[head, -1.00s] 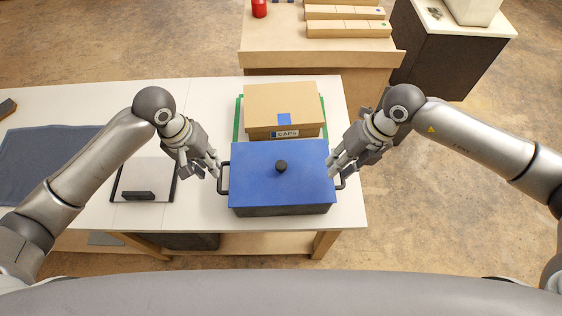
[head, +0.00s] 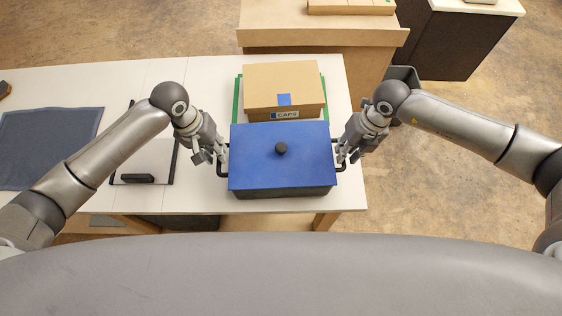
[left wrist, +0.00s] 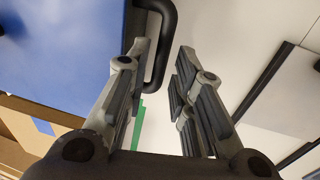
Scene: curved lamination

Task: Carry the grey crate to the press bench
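The grey crate (head: 283,193) stands on the white table, with a blue lid (head: 258,160) that has a black knob. It has a black handle at each end. My left gripper (head: 221,157) is at the left handle. In the left wrist view its fingers (left wrist: 162,60) are apart, with the black handle (left wrist: 164,45) between them, nearer the left finger. My right gripper (head: 342,158) is at the right handle; its fingers overlap the handle, and I cannot tell whether they are closed on it.
A cardboard box (head: 280,85) labelled CAPS sits on a green mat (head: 237,102) behind the crate. A framed board with a black handle (head: 138,178) and a blue cloth (head: 45,145) lie to the left. A wooden bench (head: 320,40) and a dark cabinet (head: 450,45) stand beyond.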

